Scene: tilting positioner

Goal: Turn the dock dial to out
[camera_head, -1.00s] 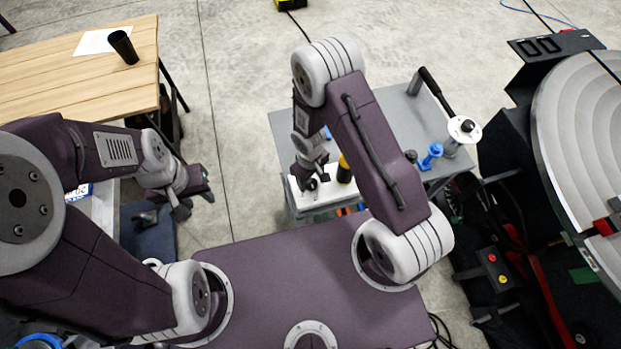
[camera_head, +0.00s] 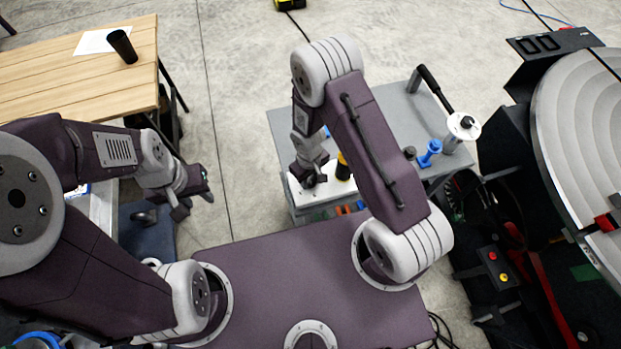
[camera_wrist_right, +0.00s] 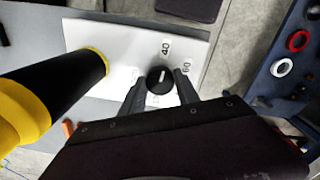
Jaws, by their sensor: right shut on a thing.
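A black dial (camera_wrist_right: 160,79) with a white pointer line sits on a white plate (camera_wrist_right: 190,40). In the right wrist view its line points roughly toward the printed "40"; "60" is printed to the right, and other markings are partly hidden by the fingers. I cannot read "out". My right gripper (camera_wrist_right: 160,84) is shut on the dial, one finger on each side. In the head view the right gripper (camera_head: 308,178) covers the dial on the plate (camera_head: 322,193). My left gripper (camera_head: 196,201) hangs empty at the left, its opening unclear.
A black-and-yellow handle (camera_wrist_right: 60,92) stands close to the left of the right gripper. The grey cart (camera_head: 390,110) also carries a blue piece (camera_head: 430,152) and a black-handled tool (camera_head: 436,90). A wooden table (camera_head: 60,75) is at left, a large round disc (camera_head: 580,130) at right.

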